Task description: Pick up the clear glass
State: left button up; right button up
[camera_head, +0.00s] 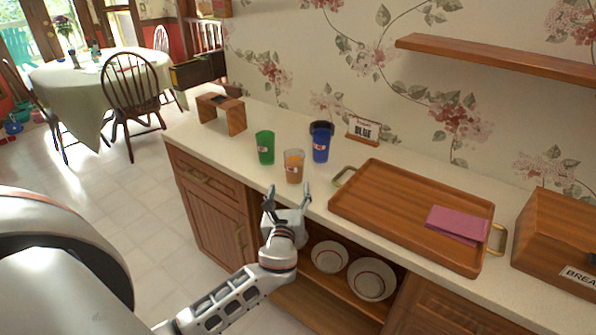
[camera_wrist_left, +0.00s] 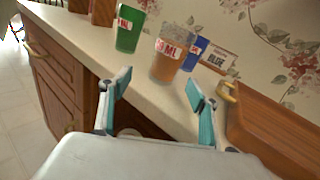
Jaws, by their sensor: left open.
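The clear glass (camera_head: 294,168) stands upright on the counter near its front edge, see-through with an amber-brown tint and a red-and-white label. It also shows in the left wrist view (camera_wrist_left: 171,62), ahead of the fingers. A green cup (camera_head: 265,148) stands to its left and a blue cup (camera_head: 320,146) behind it to the right. My left gripper (camera_head: 288,192) is open and empty at the counter's front edge, just short of the clear glass. In the left wrist view, its two fingers (camera_wrist_left: 158,88) are spread apart, with the clear glass beyond them. My right gripper is not in view.
A wooden tray (camera_head: 385,205) with a pink cloth (camera_head: 457,224) lies to the right. A sign reading BLUE (camera_head: 363,130) and a dark round object (camera_head: 321,127) are behind the cups. A small wooden stand (camera_head: 236,118) is at left. Plates (camera_head: 372,279) sit on the shelf below.

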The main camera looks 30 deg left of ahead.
aim_at(293, 175)
pick_arm(q)
jog(key=shift+w+r+m, duration=0.25)
jog(key=shift+w+m, duration=0.15)
jog(key=shift+m, duration=0.1)
jog(key=shift+w+r, duration=0.2)
jog(key=shift+w, duration=0.1)
jog(key=shift+x, duration=1.25)
jog(key=w, duration=0.1)
jog(key=w+a, duration=0.1)
jog(key=w+r, duration=0.1)
jog(key=shift+w+a, duration=0.35)
jog(key=shift+w, duration=0.05)
jog(key=shift+w+a, duration=0.15)
jog(key=shift+w, duration=0.2)
jog(key=shift+r, duration=0.1)
jog(key=c, duration=1.5)
